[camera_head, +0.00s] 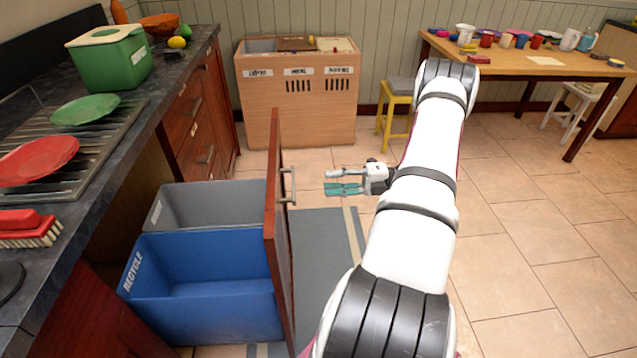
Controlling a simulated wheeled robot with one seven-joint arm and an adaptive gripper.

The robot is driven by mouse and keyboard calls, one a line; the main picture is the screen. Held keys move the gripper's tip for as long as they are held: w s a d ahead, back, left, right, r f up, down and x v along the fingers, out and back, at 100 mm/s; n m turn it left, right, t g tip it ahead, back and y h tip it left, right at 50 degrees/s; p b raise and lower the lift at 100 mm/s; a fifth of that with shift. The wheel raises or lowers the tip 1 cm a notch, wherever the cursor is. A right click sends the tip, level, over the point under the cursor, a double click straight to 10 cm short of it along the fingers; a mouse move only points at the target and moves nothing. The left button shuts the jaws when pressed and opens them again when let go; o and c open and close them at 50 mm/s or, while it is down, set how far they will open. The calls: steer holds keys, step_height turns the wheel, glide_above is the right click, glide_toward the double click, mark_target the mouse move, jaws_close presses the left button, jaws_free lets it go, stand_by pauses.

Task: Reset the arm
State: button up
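My gripper (327,181) is at the end of my white and black arm, in the middle of the view. It points left, with its two fingers apart and nothing visible between them. The fingertips are a short way right of the metal handle (288,186) on the pulled-out wooden drawer front (277,235). A gap shows between the fingertips and the handle in the picture. Behind the drawer front stand a grey bin (212,203) and a blue recycle bin (205,262), which looks empty.
A dark counter (150,125) on the left holds a green box (109,58), a green plate (85,109), a red plate (38,160) and a brush (28,228). A wooden sorting cabinet (298,112) and yellow stool (392,118) stand behind. Tiled floor (545,230) is clear at right.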

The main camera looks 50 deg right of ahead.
steer(key=shift+s+d, duration=0.3)
steer(key=shift+s, duration=0.05)
stand_by(0.4)
